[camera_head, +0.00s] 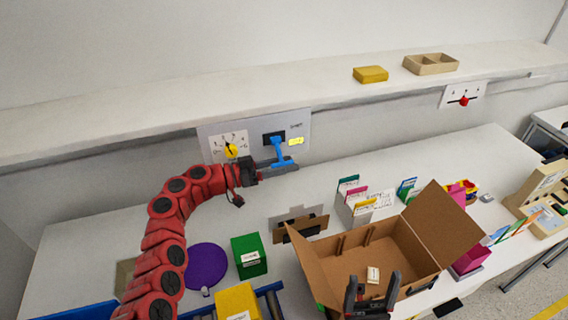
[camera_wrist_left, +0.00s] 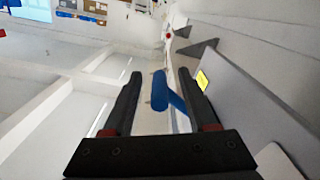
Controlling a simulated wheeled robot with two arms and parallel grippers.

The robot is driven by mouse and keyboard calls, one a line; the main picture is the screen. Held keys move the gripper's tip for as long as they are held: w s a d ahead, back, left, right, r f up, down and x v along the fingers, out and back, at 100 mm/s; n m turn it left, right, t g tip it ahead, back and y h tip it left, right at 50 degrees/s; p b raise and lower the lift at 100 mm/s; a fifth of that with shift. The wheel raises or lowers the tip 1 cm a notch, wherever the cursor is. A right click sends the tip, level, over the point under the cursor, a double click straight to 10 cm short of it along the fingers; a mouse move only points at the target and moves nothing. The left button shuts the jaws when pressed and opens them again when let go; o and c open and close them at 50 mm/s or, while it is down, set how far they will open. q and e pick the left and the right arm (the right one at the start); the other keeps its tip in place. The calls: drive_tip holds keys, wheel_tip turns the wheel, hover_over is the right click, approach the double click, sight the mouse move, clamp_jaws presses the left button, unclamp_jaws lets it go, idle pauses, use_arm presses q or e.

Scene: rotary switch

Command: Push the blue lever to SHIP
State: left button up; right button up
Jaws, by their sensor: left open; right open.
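The blue lever (camera_head: 278,152) sticks out of a dark slot in the wall panel (camera_head: 300,121), and its handle end points down toward the table. A yellow label (camera_head: 296,141) sits right of the slot; its text is too small to read. My left gripper (camera_head: 288,166) is at the lever's lower end. In the left wrist view the left gripper (camera_wrist_left: 165,95) is open, with the blue lever (camera_wrist_left: 160,92) between its two fingers and a gap on both sides. My right gripper (camera_head: 372,284) is open at the bottom, in front of the cardboard box's inside.
A yellow knob (camera_head: 231,151) on a dial is left of the lever. The shelf (camera_head: 200,110) runs above the panel. Below are an open cardboard box (camera_head: 430,240), a green box (camera_head: 248,262), a purple disc (camera_head: 207,264) and card files (camera_head: 362,205). Table left of the arm looks clear.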

use_arm(q)
clamp_jaws()
drive_tip(key=shift+r, duration=0.2)
idle(1.2)
